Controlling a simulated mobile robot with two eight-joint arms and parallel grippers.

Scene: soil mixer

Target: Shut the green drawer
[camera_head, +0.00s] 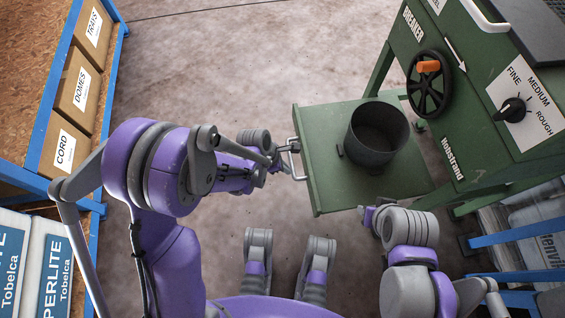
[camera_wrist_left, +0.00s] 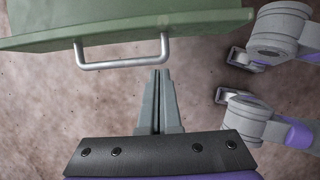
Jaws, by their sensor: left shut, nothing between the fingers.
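The green drawer (camera_head: 325,165) stands pulled out from the green machine, with a dark grey pot (camera_head: 377,135) on it. Its silver handle (camera_head: 291,158) is on the left end. My left gripper (camera_head: 280,163) is shut and empty beside the handle. In the left wrist view, the gripper's fingertips (camera_wrist_left: 159,75) lie close below the handle (camera_wrist_left: 122,64) near its right end; I cannot tell whether they touch. The drawer's front edge (camera_wrist_left: 210,23) spans the top there. My right arm is below the drawer's near edge, and its fingers (camera_head: 372,214) are too small to judge.
The green machine (camera_head: 450,145) carries a black handwheel (camera_head: 428,83) and a dial (camera_head: 512,108). A blue shelf (camera_head: 52,105) with cardboard boxes stands at left, with perlite bags (camera_head: 50,265) below. Bags on a blue rack (camera_head: 520,238) stand at right. The floor left of the drawer is clear.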

